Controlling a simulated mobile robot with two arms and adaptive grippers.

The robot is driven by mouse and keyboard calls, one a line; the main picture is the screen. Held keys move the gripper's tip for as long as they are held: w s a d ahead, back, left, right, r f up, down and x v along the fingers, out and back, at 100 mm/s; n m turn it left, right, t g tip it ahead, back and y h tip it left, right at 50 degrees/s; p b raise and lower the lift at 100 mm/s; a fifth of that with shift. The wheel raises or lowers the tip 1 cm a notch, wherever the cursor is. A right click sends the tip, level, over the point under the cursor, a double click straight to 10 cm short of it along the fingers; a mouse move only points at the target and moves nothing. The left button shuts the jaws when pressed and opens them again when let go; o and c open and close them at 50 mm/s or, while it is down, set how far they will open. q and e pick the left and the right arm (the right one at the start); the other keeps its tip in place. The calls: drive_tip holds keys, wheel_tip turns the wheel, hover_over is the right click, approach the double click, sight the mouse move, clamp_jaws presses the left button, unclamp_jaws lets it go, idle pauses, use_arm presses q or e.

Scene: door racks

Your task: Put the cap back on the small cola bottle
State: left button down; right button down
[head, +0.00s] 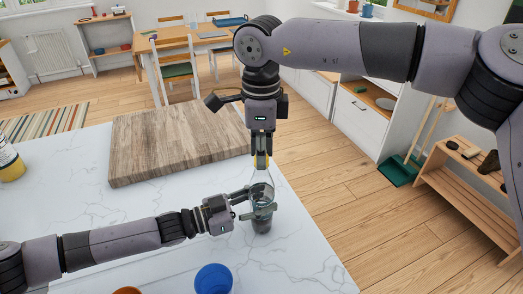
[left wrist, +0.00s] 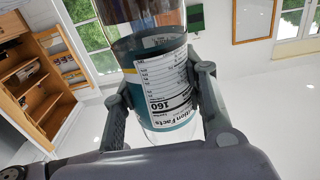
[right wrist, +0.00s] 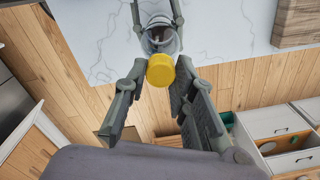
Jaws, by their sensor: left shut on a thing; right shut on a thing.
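The small cola bottle (head: 263,179) is clear, with dark liquid at its base. It looks upright near the counter's right edge. My left gripper (head: 259,210) is shut around its body; its teal and white label (left wrist: 168,88) lies between the fingers (left wrist: 163,105) in the left wrist view. My right gripper (head: 261,153) points down from above, shut on the yellow cap (head: 260,161). In the right wrist view the cap (right wrist: 160,70) sits between the fingertips (right wrist: 158,76) and overlaps the bottle's outline (right wrist: 160,38). I cannot tell whether cap and neck touch.
A wooden board (head: 180,142) lies on the white marble counter (head: 130,205) behind my left arm. A blue cup (head: 214,279) stands at the front. A yellow-based container (head: 10,163) stands at the far left. Wooden floor (head: 340,185) lies beyond the right edge.

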drive_tip(key=m, duration=0.4)
drive_tip(key=c, duration=1.3)
unclamp_jaws()
wheel_tip(320, 180, up, 12)
drive_tip(key=shift+s, duration=0.15)
use_arm(q)
drive_tip(key=c, duration=0.9)
unclamp_jaws()
drive_tip(key=shift+a, duration=0.1)
